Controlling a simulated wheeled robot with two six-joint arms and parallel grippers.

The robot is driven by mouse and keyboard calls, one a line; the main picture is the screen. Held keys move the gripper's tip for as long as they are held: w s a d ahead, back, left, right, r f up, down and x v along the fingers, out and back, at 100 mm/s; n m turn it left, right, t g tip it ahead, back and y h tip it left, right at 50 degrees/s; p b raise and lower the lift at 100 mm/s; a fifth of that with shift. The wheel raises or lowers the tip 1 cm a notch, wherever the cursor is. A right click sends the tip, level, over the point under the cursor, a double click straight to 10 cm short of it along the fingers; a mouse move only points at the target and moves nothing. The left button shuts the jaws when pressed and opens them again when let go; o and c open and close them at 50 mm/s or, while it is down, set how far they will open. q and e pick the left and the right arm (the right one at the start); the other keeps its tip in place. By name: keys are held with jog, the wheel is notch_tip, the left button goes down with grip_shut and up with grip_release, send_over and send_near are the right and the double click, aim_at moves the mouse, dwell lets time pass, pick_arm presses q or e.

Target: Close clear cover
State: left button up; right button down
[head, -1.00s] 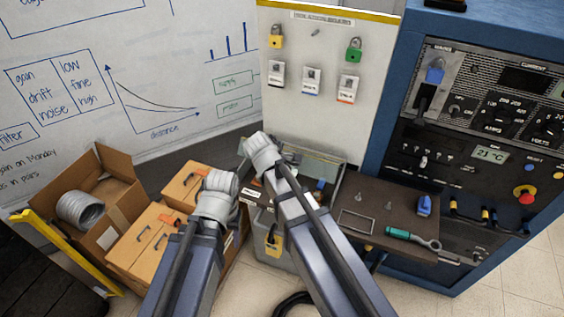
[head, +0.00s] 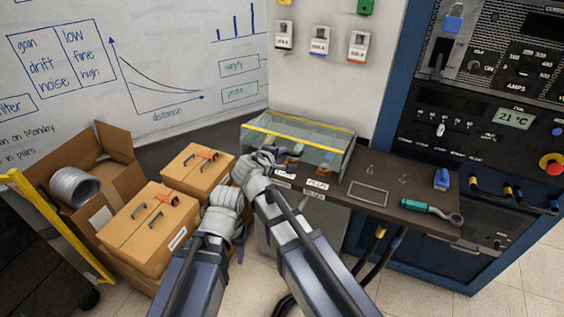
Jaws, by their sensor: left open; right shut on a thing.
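The clear cover (head: 300,143) has yellow edging and sits low over a see-through box with compartments (head: 331,168) at the left of the brown bench. I cannot tell whether its edge is flush with the box. My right gripper (head: 262,158) is at the cover's front left corner and is shut on it; its wrist hides much of the contact. My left gripper (head: 225,192) is open, lower and to the left, in front of the cardboard boxes, with its fingertips largely hidden behind its wrist.
Closed cardboard boxes (head: 150,225) and an open box (head: 115,160) with a grey coil (head: 74,187) stand left. A blue cabinet (head: 400,100) stands right.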

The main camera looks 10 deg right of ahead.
pick_arm(q)
notch_tip(320, 180, down, 8)
jog(key=b, duration=0.6)
jog(key=shift+s+a+b, duration=0.15)
jog(key=shift+s+b, duration=0.15)
pick_arm(e)
jog(key=shift+s+a+f, duration=0.1)
jog(key=shift+s+f, duration=0.1)
jog(key=shift+f, duration=1.7)
jog(key=shift+s+a+f, duration=0.1)
jog(key=shift+s+f, duration=0.05)
jog(key=shift+f, duration=1.7)
jog(key=c, duration=1)
grip_release()
jog(key=shift+w+d+f, duration=0.1)
jog(key=shift+f, duration=0.05)
jog(key=shift+o, duration=0.5)
pick_arm(q)
jog(key=shift+w, duration=0.1)
pick_arm(e)
jog(key=shift+r, duration=0.2)
